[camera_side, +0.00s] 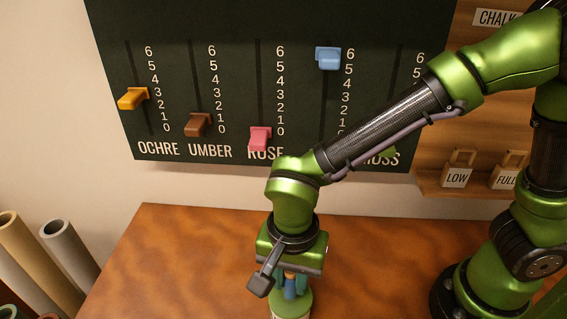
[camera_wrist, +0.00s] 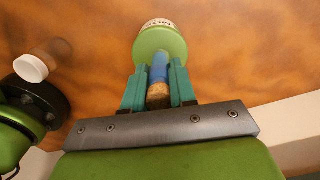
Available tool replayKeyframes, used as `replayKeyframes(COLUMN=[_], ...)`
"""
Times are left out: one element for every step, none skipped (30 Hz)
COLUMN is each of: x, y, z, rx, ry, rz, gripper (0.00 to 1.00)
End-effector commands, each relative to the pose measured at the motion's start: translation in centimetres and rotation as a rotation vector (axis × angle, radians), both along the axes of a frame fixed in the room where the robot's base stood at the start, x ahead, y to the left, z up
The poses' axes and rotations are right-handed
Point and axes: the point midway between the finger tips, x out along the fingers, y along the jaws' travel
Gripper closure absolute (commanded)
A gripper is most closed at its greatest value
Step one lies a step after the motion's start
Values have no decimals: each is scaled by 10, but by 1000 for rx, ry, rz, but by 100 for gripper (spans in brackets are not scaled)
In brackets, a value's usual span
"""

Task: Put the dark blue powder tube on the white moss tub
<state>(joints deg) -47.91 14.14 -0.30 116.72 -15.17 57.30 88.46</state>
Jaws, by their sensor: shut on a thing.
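A blue powder tube (camera_wrist: 158,72) with a cork end (camera_wrist: 158,95) is between the teal fingers of my gripper (camera_wrist: 157,88). My gripper (camera_side: 290,284) is shut on it, and a little of the blue tube (camera_side: 290,288) shows in the side view. A tub with a green top (camera_wrist: 158,42) and a pale lettered label (camera_wrist: 160,23) is just beyond the tube's far end. In the side view the green tub (camera_side: 291,303) stands directly below my gripper, cut by the bottom edge. I cannot tell whether the tube touches it.
A small container with a white cap (camera_wrist: 30,68) is at the left in the wrist view. The brown table (camera_side: 180,260) is clear left of my gripper.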

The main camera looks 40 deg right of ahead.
Motion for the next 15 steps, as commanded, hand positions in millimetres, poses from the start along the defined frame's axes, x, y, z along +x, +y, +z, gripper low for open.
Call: replayKeyframes(x=[0,0,0,0,0,0,0,0,0,0,0,0,0,0,0], y=[0,0,0,0,0,0,0,0,0,0,0,0,0,0,0], z=[0,0,-1,-2,-3,-4,-4,-4,-3,-3,-3,-3,-3,-3,-3], rx=[0,0,0,-1,-1,-1,-1,0,-1,0,0,0,0,0,0], ry=[0,0,0,1,1,1,1,0,1,0,0,0,0,0,0], rz=[0,0,0,0,0,0,0,0,0,0,0,0,0,0,0], gripper=[100,100,100,100,100,100,71,66,60,56,51,49,49,49,49])
